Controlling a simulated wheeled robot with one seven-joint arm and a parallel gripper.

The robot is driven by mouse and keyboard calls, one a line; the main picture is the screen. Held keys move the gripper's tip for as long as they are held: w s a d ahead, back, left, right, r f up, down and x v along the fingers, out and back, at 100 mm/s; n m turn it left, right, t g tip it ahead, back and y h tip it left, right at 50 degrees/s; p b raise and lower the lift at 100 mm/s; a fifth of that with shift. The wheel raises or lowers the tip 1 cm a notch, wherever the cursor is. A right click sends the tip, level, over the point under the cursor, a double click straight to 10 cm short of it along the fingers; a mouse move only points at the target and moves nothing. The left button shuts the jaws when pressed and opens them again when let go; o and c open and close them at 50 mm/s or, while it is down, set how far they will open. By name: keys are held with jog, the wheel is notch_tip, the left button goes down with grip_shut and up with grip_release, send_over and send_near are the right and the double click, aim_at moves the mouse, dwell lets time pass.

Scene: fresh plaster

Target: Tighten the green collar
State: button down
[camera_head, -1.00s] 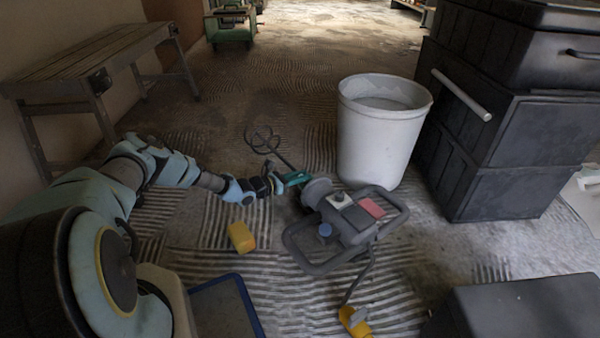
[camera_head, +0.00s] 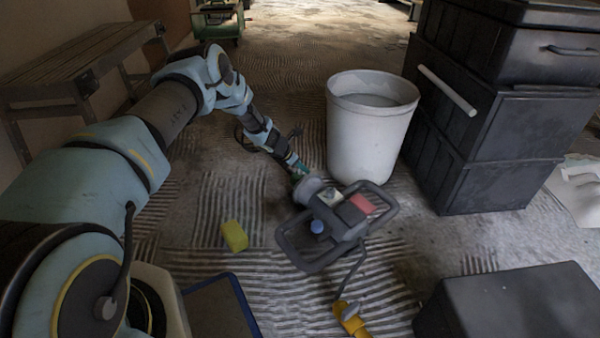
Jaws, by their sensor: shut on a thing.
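The green collar (camera_head: 299,169) shows as a small teal patch at the front end of the grey mixer (camera_head: 338,222), which lies on the ridged floor. My gripper (camera_head: 296,164) is at the collar, reaching down from the upper left, and is shut on it. My gripper and wrist hide most of the collar. The mixer has a looped grey handle frame, a red patch and a blue knob on top. The dark whisk (camera_head: 242,138) beyond the collar is largely hidden behind my arm.
A white bucket (camera_head: 370,140) stands just behind the mixer. Stacked black boxes (camera_head: 490,150) are at right and a dark box (camera_head: 525,305) at front right. A yellow block (camera_head: 234,236) and a yellow plug (camera_head: 351,320) lie on the floor. A slatted bench (camera_head: 85,65) stands at left.

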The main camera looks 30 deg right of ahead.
jog(key=shift+d+f+y+b, duration=0.4)
jog(key=shift+d+y+b, duration=0.3)
jog(key=shift+y+b, duration=0.4)
jog(key=b, duration=0.2)
jog(key=y+b, duration=0.1)
jog(key=b, duration=0.1)
jog(key=shift+w+d+f+y, duration=0.15)
jog(key=shift+d+f+y, duration=0.15)
jog(key=shift+d+f, duration=0.1)
jog(key=y+b, duration=0.1)
jog(key=b, duration=0.1)
jog(key=y+b, duration=0.1)
jog(key=b, duration=0.2)
jog(key=shift+d+f+g, duration=0.25)
jog(key=shift+f+g, duration=0.05)
jog(key=shift+g, duration=0.1)
jog(key=shift+d+f+y+b, duration=0.2)
jog(key=shift+y+b, duration=0.8)
jog(key=shift+b, duration=1.6)
jog(key=c, duration=0.8)
grip_release()
jog(key=shift+o, duration=0.2)
jog(key=shift+r, duration=0.1)
